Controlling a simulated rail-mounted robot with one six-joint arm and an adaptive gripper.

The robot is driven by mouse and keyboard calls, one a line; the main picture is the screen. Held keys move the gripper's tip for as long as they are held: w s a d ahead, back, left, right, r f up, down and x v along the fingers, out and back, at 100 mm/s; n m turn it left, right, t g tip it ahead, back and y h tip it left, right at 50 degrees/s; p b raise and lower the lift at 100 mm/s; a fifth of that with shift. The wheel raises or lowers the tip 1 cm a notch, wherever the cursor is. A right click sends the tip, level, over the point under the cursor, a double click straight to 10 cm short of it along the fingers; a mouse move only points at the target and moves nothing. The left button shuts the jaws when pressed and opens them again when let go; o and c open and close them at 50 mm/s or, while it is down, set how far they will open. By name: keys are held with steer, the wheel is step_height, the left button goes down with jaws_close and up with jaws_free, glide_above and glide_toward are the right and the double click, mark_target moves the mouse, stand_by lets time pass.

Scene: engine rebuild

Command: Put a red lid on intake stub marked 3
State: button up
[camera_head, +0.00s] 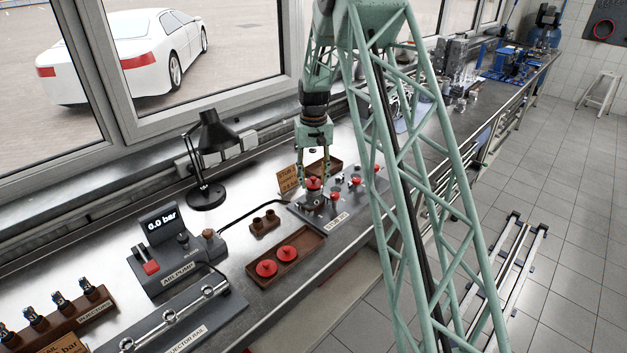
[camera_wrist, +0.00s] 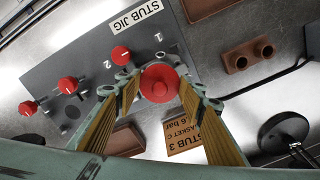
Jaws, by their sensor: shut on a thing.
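My gripper (camera_head: 314,183) is shut on a round red lid (camera_head: 314,186), with a finger on each side of it. In the wrist view the lid (camera_wrist: 160,83) sits between the fingertips of my gripper (camera_wrist: 160,88). It is over the near left end of the grey stub jig (camera_head: 330,212), directly above a dark metal stub (camera_head: 312,201). I cannot tell whether lid and stub touch. In the wrist view the jig (camera_wrist: 90,40) carries small number labels, 1 and 2 readable. No number 3 is readable on the stub under the lid.
Other red-topped parts stand along the jig (camera_wrist: 68,85). A brown tray (camera_head: 313,237) holds two red lids (camera_head: 266,268). A card reading STUB 3 (camera_wrist: 195,133) stands behind. A brown two-cup block (camera_head: 264,222), air pump (camera_head: 165,262) and black lamp (camera_head: 206,165) are left.

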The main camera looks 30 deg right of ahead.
steer(key=shift+f+b, duration=0.6)
steer(key=shift+f, duration=0.15)
stand_by(2.2)
steer(key=o, duration=0.7)
steer(key=shift+o, duration=0.2)
steer(key=shift+r, duration=0.1)
steer(key=shift+r+p, duration=1.45)
steer(key=shift+r, duration=2.2)
